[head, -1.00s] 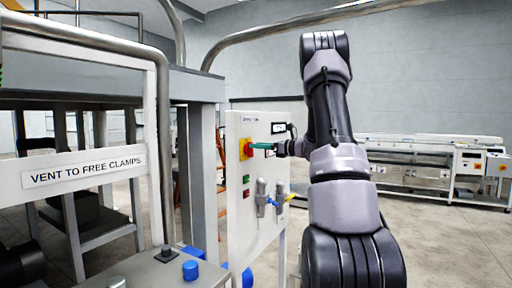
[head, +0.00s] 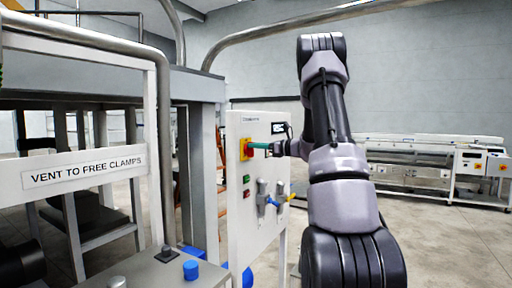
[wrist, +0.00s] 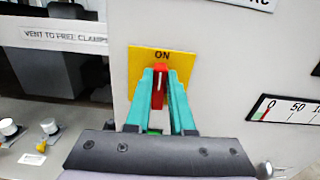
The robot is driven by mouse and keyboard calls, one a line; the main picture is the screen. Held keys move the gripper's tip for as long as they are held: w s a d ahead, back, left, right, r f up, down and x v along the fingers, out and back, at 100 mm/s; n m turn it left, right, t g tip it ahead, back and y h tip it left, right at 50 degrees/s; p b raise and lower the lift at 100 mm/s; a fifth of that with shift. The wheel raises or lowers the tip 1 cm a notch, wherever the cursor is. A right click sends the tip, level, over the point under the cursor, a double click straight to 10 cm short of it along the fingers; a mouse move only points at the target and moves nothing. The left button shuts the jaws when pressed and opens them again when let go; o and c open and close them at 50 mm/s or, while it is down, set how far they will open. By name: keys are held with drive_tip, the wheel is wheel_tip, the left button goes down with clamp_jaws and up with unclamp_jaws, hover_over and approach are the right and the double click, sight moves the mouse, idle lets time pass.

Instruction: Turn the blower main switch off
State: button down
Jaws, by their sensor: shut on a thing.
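The blower main switch is a red handle on a yellow plate (wrist: 135,62) marked ON, on the white panel. In the wrist view the red handle (wrist: 159,74) stands upright, in line with the ON mark. My gripper (wrist: 160,85) has its two teal fingers on either side of the handle, shut on it. In the head view the yellow plate (head: 242,145) is on the panel's near upper part, and my gripper (head: 254,146) reaches it from the right. The fingers partly cover the handle and the lower part of the plate.
The white panel (head: 261,190) also carries a small display (head: 279,128), green and red buttons (head: 246,186) and grey valves with blue and yellow handles (head: 265,199). A metal frame and rail (head: 163,150) stand left. Open floor lies right, before a long machine (head: 420,165).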

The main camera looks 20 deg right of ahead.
drive_tip(key=n, duration=0.4)
drive_tip(key=a+f+n, duration=0.1)
drive_tip(key=n, duration=0.3)
drive_tip(key=s+n, duration=0.1)
drive_tip(key=n, duration=0.4)
drive_tip(key=shift+a+f, duration=0.15)
drive_tip(key=shift+s+f+n, duration=0.1)
drive_tip(key=shift+f+n, duration=0.1)
drive_tip(key=shift+n, duration=0.85)
drive_tip(key=shift+f+n, duration=0.15)
drive_tip(key=shift+n, duration=1.2)
drive_tip(key=c, duration=0.8)
unclamp_jaws()
